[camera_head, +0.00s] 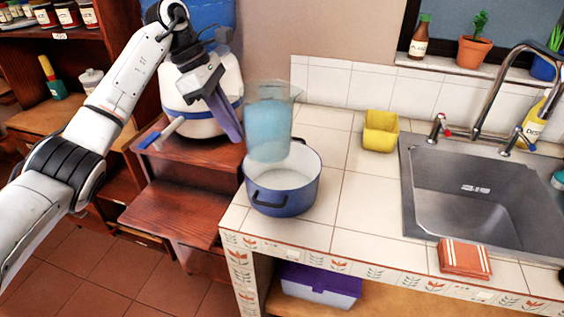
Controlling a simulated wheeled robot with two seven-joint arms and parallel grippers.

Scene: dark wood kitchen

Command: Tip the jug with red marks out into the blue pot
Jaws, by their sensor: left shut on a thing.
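A see-through jug (268,124) with blue contents hangs in the air close to upright, its spout side to the right. I cannot make out red marks on it. My left gripper (230,122) is at the jug's left side and shut on it. The blue pot (283,197) stands on the tiled counter, with a pale inside and dark handles. The jug's base overlaps the back left of the pot's opening in the picture and hides part of the rim. My right gripper is not in view.
A large white and blue vessel (190,92) stands on wooden steps behind my left gripper. A yellow container (380,132) is on the counter by the wall. The sink (475,195) and a red striped cloth (464,258) are to the right. Counter tiles right of the pot are clear.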

